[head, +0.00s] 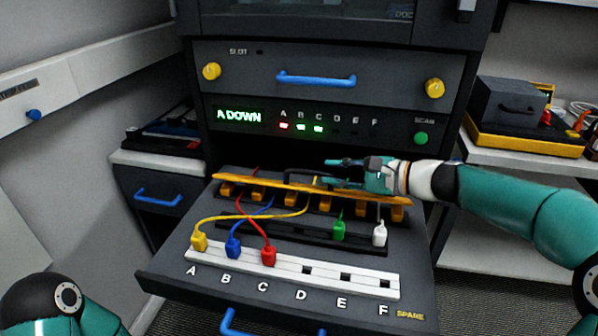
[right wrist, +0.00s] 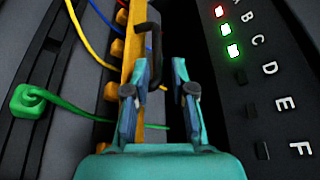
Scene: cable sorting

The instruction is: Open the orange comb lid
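The orange comb lid (head: 240,180) is a long thin bar lying across the back of the pulled-out tray, above a row of orange blocks. It also shows in the right wrist view (right wrist: 129,65). Its black handle (right wrist: 150,38) stands up from it. My right gripper (head: 334,171) is over the lid's middle-right part, its fingers pointing left. In the right wrist view its two fingers (right wrist: 160,68) are apart, with the handle just ahead of and between the tips; I see no grip on it. My left gripper is out of view; only part of my left arm shows.
Yellow (head: 199,241), blue (head: 233,246) and red (head: 268,256) plugs sit in sockets A, B and C of the white strip (head: 330,283). Green (head: 339,230) and white (head: 379,235) plugs stand behind it. The panel (head: 350,130) reading "A DOWN" rises close behind the lid.

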